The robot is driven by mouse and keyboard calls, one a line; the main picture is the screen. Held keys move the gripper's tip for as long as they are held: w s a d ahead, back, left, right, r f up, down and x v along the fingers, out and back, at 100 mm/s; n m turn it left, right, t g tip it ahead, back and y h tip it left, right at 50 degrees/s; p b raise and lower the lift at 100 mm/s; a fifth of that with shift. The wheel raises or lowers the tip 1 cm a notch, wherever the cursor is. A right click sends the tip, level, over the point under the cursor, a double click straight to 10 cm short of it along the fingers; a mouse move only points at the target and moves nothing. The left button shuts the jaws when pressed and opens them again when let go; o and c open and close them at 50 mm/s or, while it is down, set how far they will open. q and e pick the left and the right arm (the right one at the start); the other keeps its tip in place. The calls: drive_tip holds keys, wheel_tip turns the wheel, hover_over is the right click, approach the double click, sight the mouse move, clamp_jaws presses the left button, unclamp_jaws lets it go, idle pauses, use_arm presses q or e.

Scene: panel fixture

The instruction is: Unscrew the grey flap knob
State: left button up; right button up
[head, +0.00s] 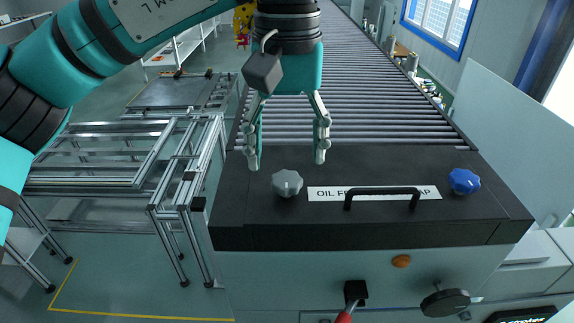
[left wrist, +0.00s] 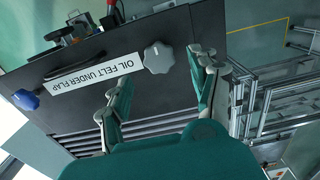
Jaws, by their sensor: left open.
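The grey knob (head: 287,183) is a lobed knob on the left part of the black flap (head: 240,205). In the left wrist view the grey knob (left wrist: 158,57) lies ahead of the fingertips, roughly between their lines. My left gripper (head: 288,165) is open and empty, with its fingers pointing down behind the knob in the head view. In the left wrist view my left gripper (left wrist: 150,85) shows its two fingers spread wide, apart from the knob. My right gripper is not in either view.
A blue knob (head: 464,181) sits at the flap's right. A black handle (head: 382,194) stands over the white label (head: 330,192). A roller conveyor (head: 380,100) runs behind. An orange button (head: 401,261) and a black dial (head: 445,303) are on the front. An aluminium frame (head: 190,165) stands left.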

sight(287, 177)
use_arm(q)
wheel_tip(287, 177, down, 2)
drive_tip(key=shift+s+a+f, duration=0.1)
drive_tip(key=shift+s+f, duration=0.05)
drive_tip(key=shift+f+p, duration=0.4)
drive_tip(key=shift+f, duration=0.4)
drive_tip(key=c, duration=1.1)
drive_tip(key=shift+c, duration=0.2)
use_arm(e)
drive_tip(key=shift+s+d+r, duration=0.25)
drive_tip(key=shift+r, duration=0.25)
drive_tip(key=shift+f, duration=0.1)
